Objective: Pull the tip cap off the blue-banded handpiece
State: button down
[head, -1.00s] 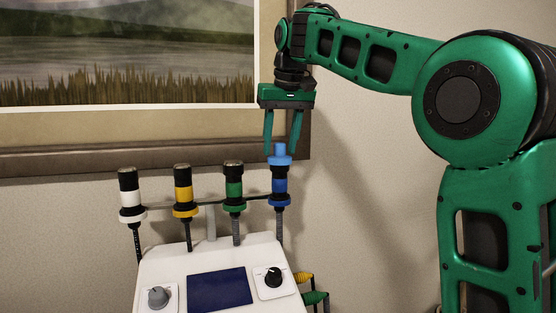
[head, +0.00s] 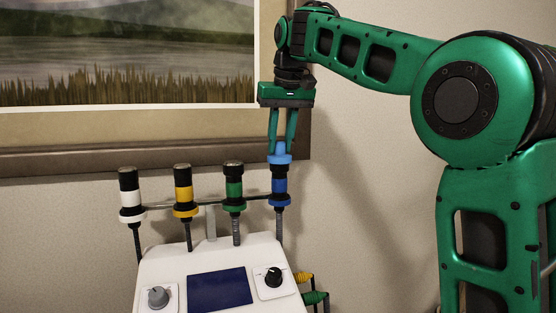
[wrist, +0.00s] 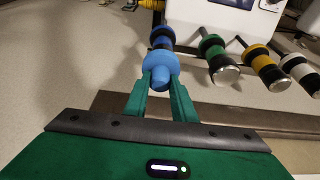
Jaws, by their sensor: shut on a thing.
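The blue-banded handpiece (head: 279,186) stands upright at the right end of the rack, black with a blue band and a blue collar. Its light blue tip cap (head: 281,159) sits on its top end, with a wider rim below a narrow knob. My gripper (head: 282,149) points straight down from above, shut on the cap's knob. In the wrist view the fingers (wrist: 160,84) lie on both sides of the light blue cap (wrist: 160,68), and the handpiece (wrist: 162,38) extends beyond it. The cap is still seated on the handpiece.
White, yellow and green-banded handpieces (head: 131,193) (head: 183,189) (head: 234,187) stand in a row to the left, uncapped. The white warmer unit (head: 175,265) with a dark screen and two knobs is below. A framed picture (head: 125,120) hangs on the wall behind.

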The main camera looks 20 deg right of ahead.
jog(key=shift+r, duration=0.3)
jog(key=shift+r, duration=0.7)
jog(key=shift+r, duration=3.15)
